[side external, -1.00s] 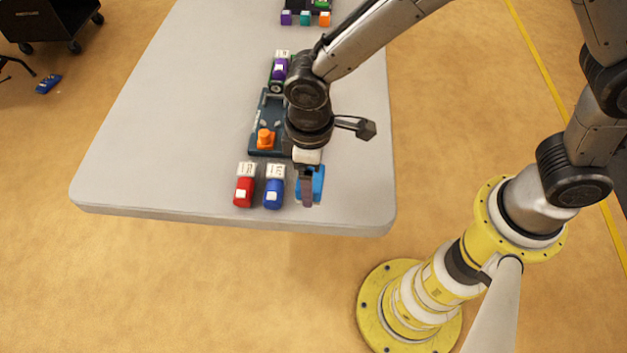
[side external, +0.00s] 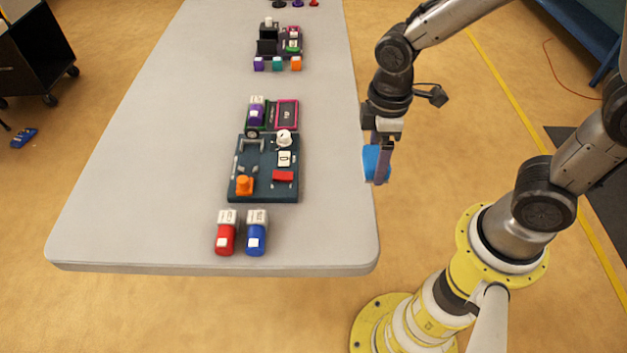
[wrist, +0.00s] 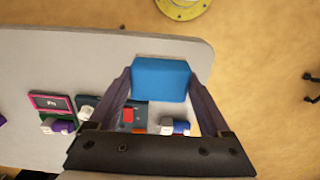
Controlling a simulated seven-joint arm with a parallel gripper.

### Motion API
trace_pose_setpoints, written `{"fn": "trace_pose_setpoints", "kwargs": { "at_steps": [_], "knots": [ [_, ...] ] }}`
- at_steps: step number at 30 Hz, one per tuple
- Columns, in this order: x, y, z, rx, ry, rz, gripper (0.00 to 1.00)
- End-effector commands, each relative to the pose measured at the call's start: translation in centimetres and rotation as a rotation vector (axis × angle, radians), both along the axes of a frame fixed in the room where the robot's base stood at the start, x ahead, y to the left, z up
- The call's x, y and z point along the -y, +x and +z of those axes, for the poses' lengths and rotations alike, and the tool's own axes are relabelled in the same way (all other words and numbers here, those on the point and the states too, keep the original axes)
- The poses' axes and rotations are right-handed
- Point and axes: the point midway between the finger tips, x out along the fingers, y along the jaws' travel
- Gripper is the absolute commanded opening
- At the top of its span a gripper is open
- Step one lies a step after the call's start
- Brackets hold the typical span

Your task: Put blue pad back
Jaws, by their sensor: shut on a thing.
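The blue pad (side external: 370,163) is a flat blue block held between the fingers of my gripper (side external: 381,160). It is in the air at the right edge of the table, clear of the tabletop objects. In the wrist view the blue pad (wrist: 161,80) fills the space between the two fingers of my gripper (wrist: 160,88), which press on its sides. Part of the pad is hidden behind a finger in the side view.
A dark board (side external: 265,190) with an orange knob (side external: 244,185) and a red block (side external: 283,176) lies on the table (side external: 150,170). Green and pink-framed trays (side external: 287,113) lie behind. The table's left side is clear.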

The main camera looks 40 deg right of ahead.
Motion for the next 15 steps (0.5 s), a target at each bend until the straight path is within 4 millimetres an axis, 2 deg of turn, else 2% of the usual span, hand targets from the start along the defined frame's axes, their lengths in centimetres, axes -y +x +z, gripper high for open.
{"fn": "trace_pose_setpoints", "kwargs": {
  "at_steps": [13,15],
  "knots": [
    [-2.1,8.4,-4.0,-0.004,-0.001,-0.003,0.3],
    [-2.3,9.4,-5.3,-0.004,-0.001,-0.003,0.3]
  ]
}}
